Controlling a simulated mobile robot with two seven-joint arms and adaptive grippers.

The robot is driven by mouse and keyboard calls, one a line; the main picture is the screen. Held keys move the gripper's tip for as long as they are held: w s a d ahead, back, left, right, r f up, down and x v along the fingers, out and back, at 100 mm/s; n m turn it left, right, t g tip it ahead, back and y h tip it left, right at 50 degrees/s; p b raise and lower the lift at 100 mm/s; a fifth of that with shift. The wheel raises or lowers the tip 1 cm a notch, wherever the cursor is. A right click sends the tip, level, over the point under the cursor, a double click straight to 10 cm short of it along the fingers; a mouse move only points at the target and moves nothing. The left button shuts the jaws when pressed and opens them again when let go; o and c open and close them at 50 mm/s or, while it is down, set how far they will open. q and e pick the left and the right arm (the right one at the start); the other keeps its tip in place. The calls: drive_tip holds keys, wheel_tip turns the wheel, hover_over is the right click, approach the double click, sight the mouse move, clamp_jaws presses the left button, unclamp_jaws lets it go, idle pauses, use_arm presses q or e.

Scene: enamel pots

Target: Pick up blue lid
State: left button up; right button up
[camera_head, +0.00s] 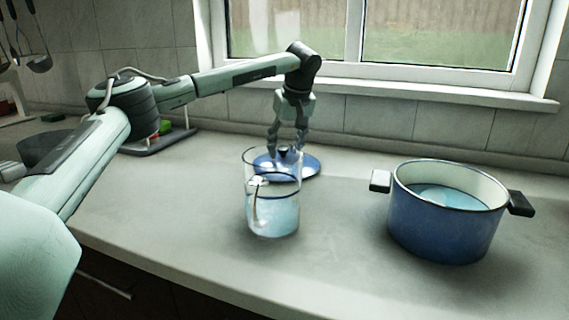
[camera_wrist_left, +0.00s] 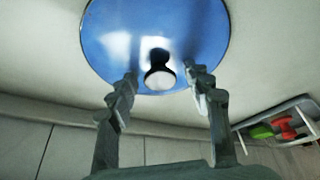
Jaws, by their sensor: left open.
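The blue lid (camera_head: 311,167) lies on the counter behind the glass, partly hidden by the glass and my gripper. In the left wrist view the blue lid (camera_wrist_left: 155,35) fills the top middle, with a dark knob with a pale top (camera_wrist_left: 159,77) standing up from it. My left gripper (camera_head: 287,150) points down over the lid. In the wrist view its open fingers (camera_wrist_left: 159,85) stand on either side of the knob, with visible gaps to it. Nothing is held. My right gripper is not in view.
A glass (camera_head: 272,205) with bluish liquid and a ladle-like utensil stands in front of the lid. A blue pot (camera_head: 445,228) with liquid stands to the right. A tray (camera_head: 160,142) with colored items is at the back left. Counter between glass and pot is clear.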

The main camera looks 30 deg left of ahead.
use_arm(q)
drive_tip(key=c, duration=1.1)
drive_tip(key=shift+r, duration=0.1)
